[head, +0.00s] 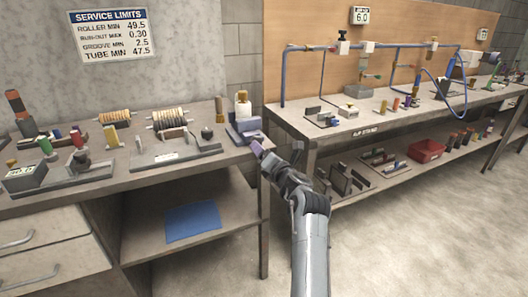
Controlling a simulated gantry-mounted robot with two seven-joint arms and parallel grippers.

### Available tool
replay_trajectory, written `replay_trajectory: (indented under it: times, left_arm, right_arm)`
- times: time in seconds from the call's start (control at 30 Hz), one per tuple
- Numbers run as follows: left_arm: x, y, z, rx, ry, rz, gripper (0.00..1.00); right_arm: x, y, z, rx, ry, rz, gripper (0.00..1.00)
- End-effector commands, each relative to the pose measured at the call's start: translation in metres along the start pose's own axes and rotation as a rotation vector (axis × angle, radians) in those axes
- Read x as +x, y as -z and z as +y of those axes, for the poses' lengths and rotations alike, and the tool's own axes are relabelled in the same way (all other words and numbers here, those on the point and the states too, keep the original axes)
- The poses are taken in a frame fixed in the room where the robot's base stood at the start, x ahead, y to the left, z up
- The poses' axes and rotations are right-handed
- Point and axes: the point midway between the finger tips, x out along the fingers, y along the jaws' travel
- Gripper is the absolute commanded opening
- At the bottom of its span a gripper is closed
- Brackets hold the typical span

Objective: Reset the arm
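One arm of mine comes in from the bottom, right of centre, and I take it as the right one. Its gripper (260,150) is at the right end of the left bench, by the front corner. A small purple piece shows at its tip; I cannot tell whether it is held or only lies behind. The fingers are too small to read as open or shut. A grey-purple fixture (243,128) stands just beyond the tip, with a white bottle (243,104) behind it. My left gripper is not in view.
The left bench (215,165) carries spools (168,118), a grey fixture (172,152) and several coloured cylinders. The right bench (300,128) has blue tubing (283,75) above it. A red bin (427,150) and dark plates (340,180) sit on its lower shelf. A blue cloth (193,221) lies below left.

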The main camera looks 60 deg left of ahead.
Motion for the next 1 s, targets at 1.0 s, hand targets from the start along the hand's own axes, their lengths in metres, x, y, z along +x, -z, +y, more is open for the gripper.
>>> replay_trajectory:
  times: [1.0]
  left_arm:
    - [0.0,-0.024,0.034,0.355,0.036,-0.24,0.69]
  right_arm:
    - [-0.044,0.014,0.0,0.005,0.005,-0.001,0.43]
